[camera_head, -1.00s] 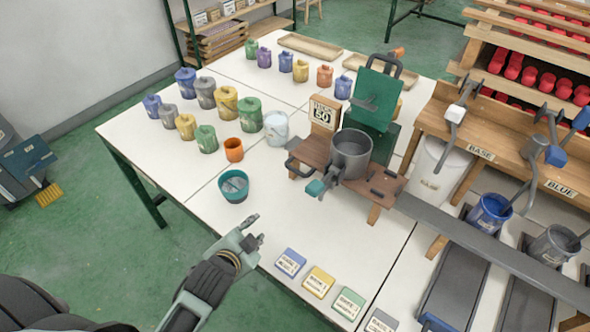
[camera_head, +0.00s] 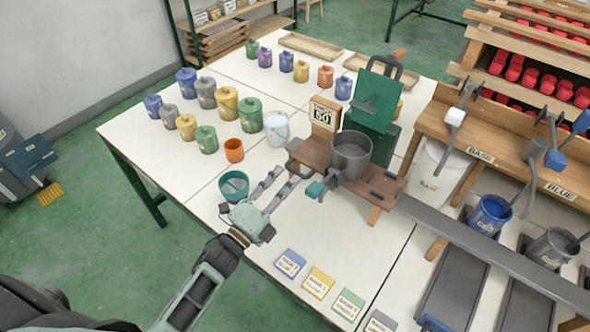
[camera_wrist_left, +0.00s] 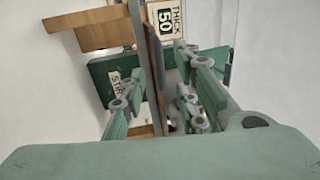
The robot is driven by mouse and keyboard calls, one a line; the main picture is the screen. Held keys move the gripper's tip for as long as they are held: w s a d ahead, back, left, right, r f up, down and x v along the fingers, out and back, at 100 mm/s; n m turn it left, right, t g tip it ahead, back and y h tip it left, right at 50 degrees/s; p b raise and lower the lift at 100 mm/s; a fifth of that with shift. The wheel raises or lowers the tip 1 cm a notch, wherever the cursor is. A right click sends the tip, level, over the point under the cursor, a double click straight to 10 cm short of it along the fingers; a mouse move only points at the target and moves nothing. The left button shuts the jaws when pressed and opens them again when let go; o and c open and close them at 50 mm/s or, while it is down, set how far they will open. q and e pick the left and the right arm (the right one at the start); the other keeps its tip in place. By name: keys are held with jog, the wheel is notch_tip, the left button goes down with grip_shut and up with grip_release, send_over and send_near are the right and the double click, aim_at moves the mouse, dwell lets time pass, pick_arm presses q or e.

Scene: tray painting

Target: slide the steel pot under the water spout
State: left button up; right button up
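The steel pot (camera_head: 351,157), a grey open cylinder, stands upright on a low wooden stand (camera_head: 313,152) near the middle of the head view. My left gripper (camera_head: 287,176) is open and empty, left of the pot and apart from it, with its fingers pointing toward the stand. Its spread fingers also show in the left wrist view (camera_wrist_left: 163,75), where I cannot clearly make out the pot. Grey spouts (camera_head: 455,115) hang over the right-hand bench; I cannot tell which one, if any, is the water spout. My right gripper is not in view.
A teal bowl (camera_head: 234,183) sits beside my left gripper. A green device (camera_head: 373,105) stands behind the pot, and a "THICK 50" sign (camera_head: 323,113) behind-left. A grey rail (camera_head: 480,240) runs right from the stand. Label tiles (camera_head: 319,282) line the table's front edge.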

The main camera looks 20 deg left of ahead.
aim_at(295, 170)
pick_arm(q)
jog(key=x, duration=0.5)
jog(key=shift+f+p, duration=0.1)
jog(key=shift+p, duration=0.3)
jog(key=shift+s, duration=0.1)
jog(key=shift+c, duration=0.2)
grip_shut()
